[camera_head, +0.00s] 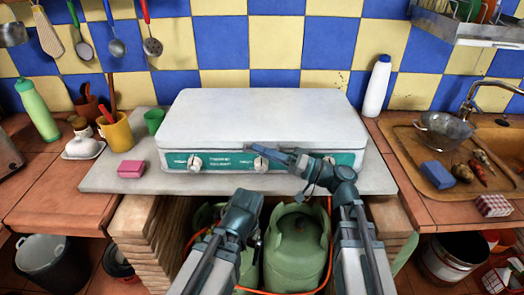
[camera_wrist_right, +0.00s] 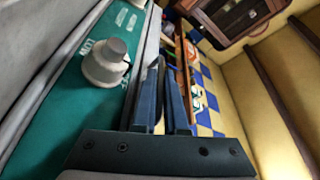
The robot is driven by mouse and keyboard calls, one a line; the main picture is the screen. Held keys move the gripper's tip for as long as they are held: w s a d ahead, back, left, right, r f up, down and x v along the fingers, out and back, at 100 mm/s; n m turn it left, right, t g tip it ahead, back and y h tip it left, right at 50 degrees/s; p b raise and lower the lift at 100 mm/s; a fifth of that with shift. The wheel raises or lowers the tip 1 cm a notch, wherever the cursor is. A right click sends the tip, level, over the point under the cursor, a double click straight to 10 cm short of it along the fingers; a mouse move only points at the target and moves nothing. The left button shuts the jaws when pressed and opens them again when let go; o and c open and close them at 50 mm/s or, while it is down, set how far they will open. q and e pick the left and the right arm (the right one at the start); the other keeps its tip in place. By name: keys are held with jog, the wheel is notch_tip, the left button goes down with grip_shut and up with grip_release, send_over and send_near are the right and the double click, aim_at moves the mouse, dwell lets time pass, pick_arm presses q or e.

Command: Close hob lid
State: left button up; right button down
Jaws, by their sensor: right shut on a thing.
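The hob (camera_head: 178,160) stands on the counter with its pale grey lid (camera_head: 255,112) lying flat over the top. My right gripper (camera_head: 258,150) lies along the front edge of the hob, fingers pointing left, just above the teal front panel. In the right wrist view the blue fingers (camera_wrist_right: 167,100) are close together around a thin dark part, beside the teal panel and a white knob (camera_wrist_right: 105,63). The fingers hide most of what they hold; it seems to be at the lid's front edge. My left arm is folded low in front; its fingers do not show.
Green gas bottles (camera_head: 297,248) stand below the counter. A pink block (camera_head: 130,169), a yellow mug (camera_head: 117,132) and a green cup (camera_head: 154,121) are left of the hob. A white bottle (camera_head: 376,87) and a sink with a colander (camera_head: 443,133) are at right.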

jog(key=shift+s+f, duration=0.15)
jog(key=shift+f, duration=0.3)
jog(key=c, duration=1.2)
grip_release()
jog(key=shift+f, duration=0.1)
jog(key=shift+c, duration=0.2)
jog(key=shift+d, duration=0.1)
jog(key=b+v, duration=0.3)
jog(key=v, duration=1)
jog(key=shift+d, duration=0.3)
